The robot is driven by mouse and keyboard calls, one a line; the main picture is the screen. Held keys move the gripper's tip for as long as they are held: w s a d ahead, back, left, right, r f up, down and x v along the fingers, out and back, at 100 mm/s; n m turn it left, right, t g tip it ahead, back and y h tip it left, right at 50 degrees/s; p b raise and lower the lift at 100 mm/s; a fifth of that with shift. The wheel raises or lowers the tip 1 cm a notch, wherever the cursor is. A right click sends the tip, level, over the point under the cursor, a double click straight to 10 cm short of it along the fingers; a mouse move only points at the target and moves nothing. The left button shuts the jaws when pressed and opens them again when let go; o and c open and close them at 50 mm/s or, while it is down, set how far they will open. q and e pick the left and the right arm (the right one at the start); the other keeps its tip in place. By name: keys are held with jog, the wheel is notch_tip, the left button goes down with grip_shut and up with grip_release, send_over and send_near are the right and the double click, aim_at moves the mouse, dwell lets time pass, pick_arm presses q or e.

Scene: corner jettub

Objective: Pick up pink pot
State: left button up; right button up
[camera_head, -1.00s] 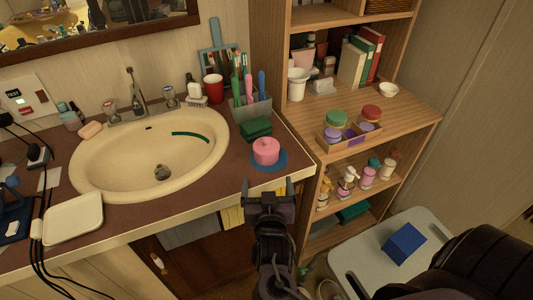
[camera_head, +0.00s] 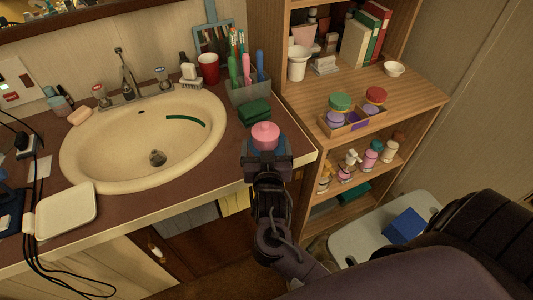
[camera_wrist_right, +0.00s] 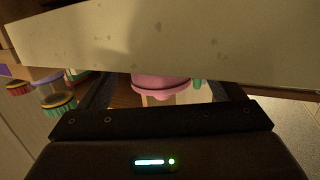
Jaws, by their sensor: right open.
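The pink pot (camera_head: 265,134) stands on the brown counter near its front right corner, on a blue round mat (camera_head: 284,145) mostly hidden by my gripper. My right gripper (camera_head: 267,158) is open and empty at the counter's front edge, just in front of the pot, covering its lower part. In the right wrist view a pink rounded thing (camera_wrist_right: 160,86), apparently the pot, shows beyond the jaws, partly hidden by a pale slab. Whether the fingers touch it cannot be told. My left gripper is not in view.
Dark green blocks (camera_head: 254,112) sit just behind the pot, with a toothbrush holder (camera_head: 248,92) beyond. The sink (camera_head: 145,140) lies to the left. A wooden shelf (camera_head: 410,105) with jars stands close on the right. A white stool (camera_head: 365,240) with a blue box is lower right.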

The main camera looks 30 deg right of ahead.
jog(key=shift+x, duration=2.15)
jog(key=c, duration=1.1)
jog(key=shift+s, duration=0.1)
